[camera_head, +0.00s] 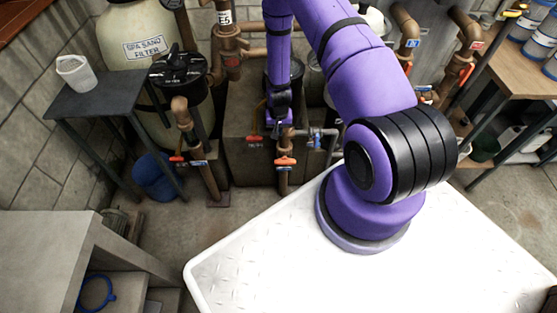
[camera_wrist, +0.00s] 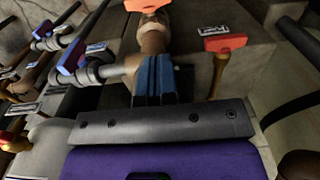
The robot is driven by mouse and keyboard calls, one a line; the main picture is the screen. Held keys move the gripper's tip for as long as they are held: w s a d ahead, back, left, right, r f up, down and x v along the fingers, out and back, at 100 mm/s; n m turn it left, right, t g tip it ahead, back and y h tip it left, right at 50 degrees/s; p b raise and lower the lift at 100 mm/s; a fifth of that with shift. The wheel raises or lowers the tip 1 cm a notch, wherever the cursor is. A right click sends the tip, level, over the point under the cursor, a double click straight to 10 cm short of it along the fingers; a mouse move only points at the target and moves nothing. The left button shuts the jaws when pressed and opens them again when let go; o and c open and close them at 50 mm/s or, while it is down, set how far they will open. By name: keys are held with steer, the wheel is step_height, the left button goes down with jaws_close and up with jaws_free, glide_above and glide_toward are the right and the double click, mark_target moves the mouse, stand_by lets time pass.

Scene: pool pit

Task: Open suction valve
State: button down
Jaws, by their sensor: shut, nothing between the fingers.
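My gripper (camera_wrist: 154,75) shows in the wrist view as two blue fingers pressed together with nothing between them. They overlap the tan vertical pipe (camera_wrist: 153,42) in the picture; I cannot tell whether they touch it. An orange valve handle (camera_wrist: 146,4) sits on that pipe at the top edge, partly cut off. Another orange-red handle (camera_wrist: 225,43) with a white tag stands to the right, apart from the fingers. In the head view, my gripper (camera_head: 281,108) points down near the pipes, close to the orange-red handle (camera_head: 255,138) and above the orange handle (camera_head: 285,162). I cannot read which tag marks the suction valve.
A grey pipe with blue-handled valves (camera_head: 316,137) runs right of my gripper. A filter tank (camera_head: 135,45) and dark side table (camera_head: 110,92) stand at left. Another red-handled valve (camera_head: 178,160) is by the pump. A wooden workbench (camera_head: 500,75) stands at right.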

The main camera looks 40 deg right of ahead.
mark_target(279, 163)
step_height(279, 163, down, 20)
steer(key=shift+f, duration=0.25)
stand_by(0.4)
